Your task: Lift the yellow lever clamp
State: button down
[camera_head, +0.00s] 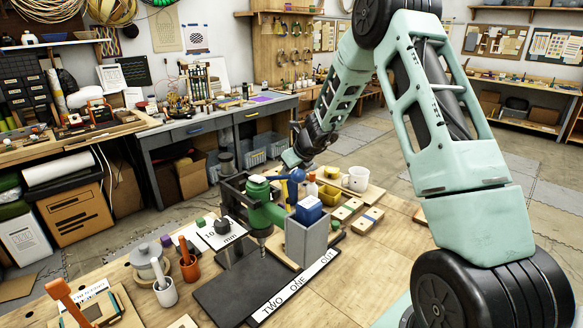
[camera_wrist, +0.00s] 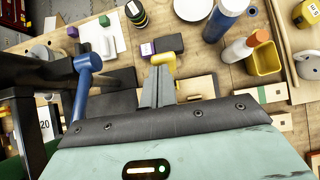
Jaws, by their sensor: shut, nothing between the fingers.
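A small yellow piece, which looks like the lever clamp (camera_wrist: 163,58), shows just past my fingertips in the wrist view. Its lower part is hidden behind the fingers, and I cannot tell whether they touch it. In the head view a narrow yellow shape, probably the same clamp (camera_head: 292,190), stands below my wrist, partly covered by a blue knob. My gripper (camera_wrist: 158,73) points down over the bench with its grey fingers together and nothing between them. The fingers are not clear in the head view.
A green drill press (camera_head: 262,207) stands close on the left, its blue-knobbed handle (camera_wrist: 88,62) near my gripper. A grey holder (camera_head: 306,243) with a blue block stands in front. A blue-and-white bottle (camera_wrist: 224,18), a white bottle (camera_wrist: 238,50) and a yellow bin (camera_wrist: 262,57) crowd the right.

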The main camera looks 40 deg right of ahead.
jog(key=shift+w+a+r, duration=0.15)
jog(key=shift+w+a, duration=0.1)
jog(key=shift+w, duration=0.2)
jog(key=shift+w+a+r, duration=0.15)
jog(key=shift+w+a, duration=0.1)
jog(key=shift+w, duration=0.2)
jog(key=shift+s, duration=0.1)
jog(key=s+d+f+v, duration=0.1)
jog(key=v, duration=1.6)
jog(key=shift+s+r, duration=0.2)
jog(key=shift+r, duration=0.2)
